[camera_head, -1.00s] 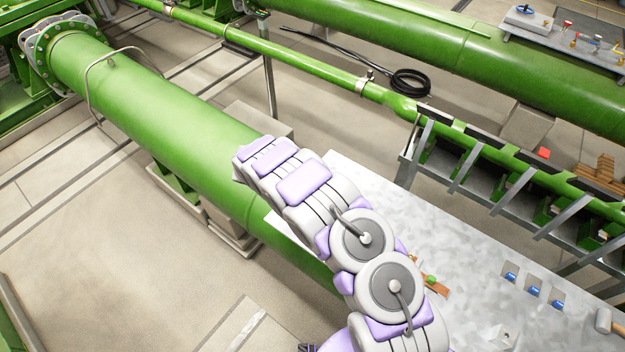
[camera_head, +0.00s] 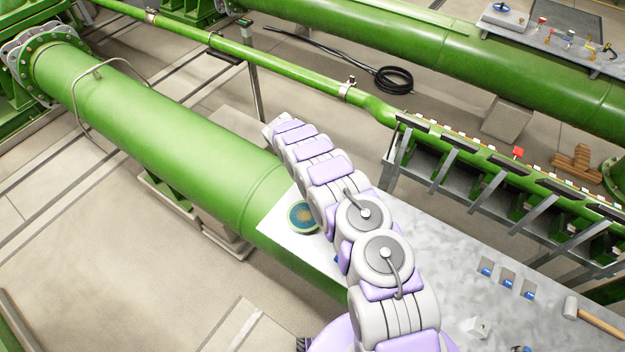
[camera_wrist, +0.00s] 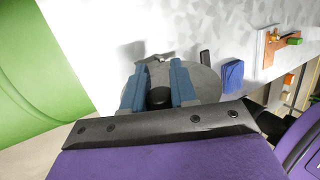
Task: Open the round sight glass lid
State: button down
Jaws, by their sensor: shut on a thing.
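The round sight glass (camera_head: 302,217) shows in the head view, with a blue-green face and a pale green ring, just left of my arm on the pale plate. No lid covers its visible face. In the wrist view, a grey round lid (camera_wrist: 207,82) with a black knob (camera_wrist: 158,97) lies under my gripper (camera_wrist: 161,74). The two blue fingers are shut on the knob. The gripper and lid are hidden behind my arm in the head view. I cannot tell how far the lid is above the plate.
A blue block (camera_wrist: 232,75) stands right of the lid in the wrist view. A wooden board (camera_wrist: 276,45) with a green piece lies beyond it. The metal plate (camera_head: 430,240) also carries a mallet (camera_head: 571,308). A large green pipe (camera_head: 165,130) runs along the left.

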dwell(0.5)
jog(key=c, duration=0.9)
grip_release()
jog(key=shift+w+f, duration=0.15)
jog(key=shift+c, duration=0.2)
jog(key=b+v, duration=0.2)
jog(key=v, duration=1.5)
jog(key=shift+w+a, duration=0.2)
jog(key=shift+w, duration=0.05)
